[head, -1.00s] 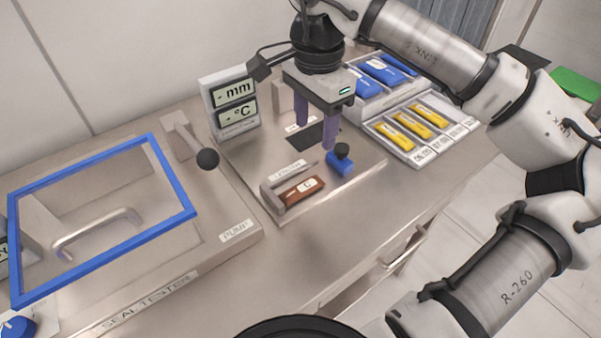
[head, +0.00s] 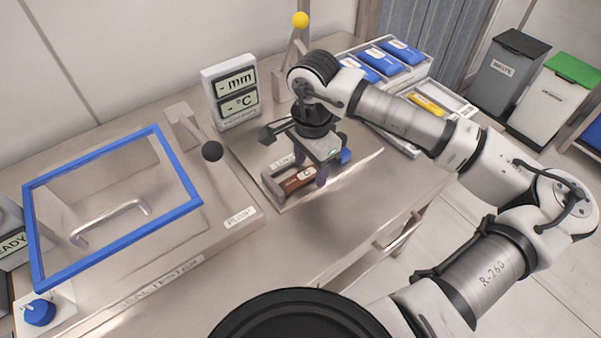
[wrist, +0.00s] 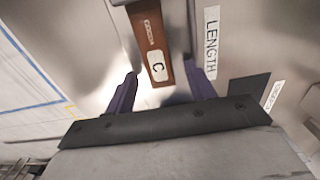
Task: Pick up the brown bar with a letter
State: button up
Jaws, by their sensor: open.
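The brown bar (head: 291,186) with a white label lettered C lies in the metal length gauge (head: 270,184) on the steel plate. In the wrist view the bar (wrist: 151,41) runs up from between my fingertips, with the C label near its close end. My gripper (head: 317,175) is low over the bar's right end in the head view. Its purple fingers are open, one on each side of the bar in the wrist view (wrist: 161,77). Whether they touch it cannot be told. My gripper hides part of the bar's right end in the head view.
The display stand (head: 231,92) is behind. A seal tester with a blue-framed lid (head: 112,206) and a black-knobbed lever (head: 212,151) stands left. Trays of blue and yellow packs (head: 428,104) are back right. Front counter is clear.

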aim_at(310, 171)
jog(key=shift+f, duration=0.15)
jog(key=shift+c, duration=0.2)
jog(key=c, duration=1.1)
notch_tip(310, 171, up, 20)
jog(key=b, duration=0.3)
